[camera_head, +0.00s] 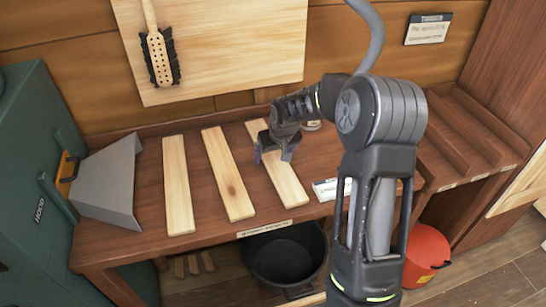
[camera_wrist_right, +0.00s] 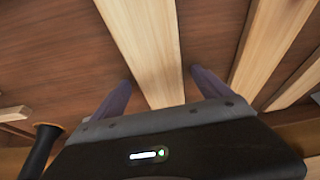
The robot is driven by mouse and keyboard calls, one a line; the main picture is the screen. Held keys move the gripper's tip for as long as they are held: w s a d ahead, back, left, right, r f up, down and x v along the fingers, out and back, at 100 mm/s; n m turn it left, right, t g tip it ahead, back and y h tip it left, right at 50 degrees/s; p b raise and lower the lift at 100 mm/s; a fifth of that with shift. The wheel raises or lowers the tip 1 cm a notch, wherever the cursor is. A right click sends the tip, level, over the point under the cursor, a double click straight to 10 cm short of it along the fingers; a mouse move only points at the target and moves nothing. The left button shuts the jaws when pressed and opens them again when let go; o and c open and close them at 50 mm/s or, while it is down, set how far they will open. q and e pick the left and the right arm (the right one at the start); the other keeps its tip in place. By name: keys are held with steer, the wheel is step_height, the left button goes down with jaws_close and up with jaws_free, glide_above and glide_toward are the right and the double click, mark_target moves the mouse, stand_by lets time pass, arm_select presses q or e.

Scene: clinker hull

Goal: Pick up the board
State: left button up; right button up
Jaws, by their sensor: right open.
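Three pale wooden boards lie side by side on the reddish-brown bench: the left board (camera_head: 178,185), the middle board (camera_head: 228,175) and the right board (camera_head: 285,183). My right gripper (camera_head: 273,153) is over the right board, open and empty. In the right wrist view its fingers (camera_wrist_right: 162,92) stand one on each side of a board (camera_wrist_right: 148,45), with a gap on both sides. Whether the fingertips reach down to the bench is not clear. The gripper hides part of the right board in the head view. My left gripper is not in view.
A grey metal hood (camera_head: 108,182) and a green cabinet (camera_head: 35,150) stand at the left. A white label card (camera_head: 325,188) lies right of the boards. A slotted rack (camera_head: 470,140) is at the right. A black tub (camera_head: 287,255) and a red bucket (camera_head: 427,255) are below.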

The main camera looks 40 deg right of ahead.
mark_target(274, 158)
steer(key=shift+c, duration=0.6)
steer(key=c, duration=1.6)
steer(key=shift+o, duration=0.2)
step_height(274, 158, up, 10)
steer(key=b, duration=0.1)
